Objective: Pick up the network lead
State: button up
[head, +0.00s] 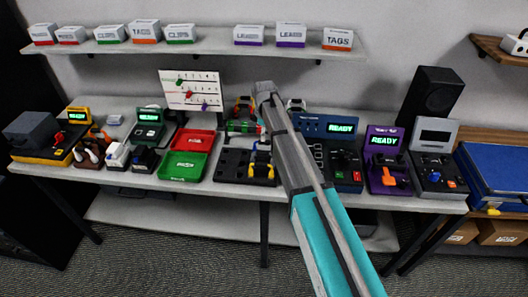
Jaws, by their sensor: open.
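No lead can be surely told as the network lead at this size. A dark coil-like item with orange parts (243,107) stands at the back of the table, left of my arm. A pale and dark item (296,105) stands just right of the arm. A green item with red ends (244,128) lies in front of the orange one. A yellow item (264,172) sits at the right of a black holder (232,167). My arm reaches up over the table from the lower right and hides part of its middle. My gripper cannot be made out.
Red (194,141) and green (183,167) trays lie left of the holder. A blue device (342,150), a purple device (384,160) and a grey device (436,155) stand on the right. A wall shelf (200,47) with labelled boxes runs above. The table's front edge (240,192) is mostly clear.

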aim_at(264, 144)
dwell(0.3)
jog(key=shift+s+d+f+b, duration=0.1)
jog(key=shift+f+b, duration=1.2)
jog(key=shift+f, duration=0.05)
jog(key=shift+s+f+b, duration=0.1)
jog(key=shift+f+b, duration=1.2)
grip_shut()
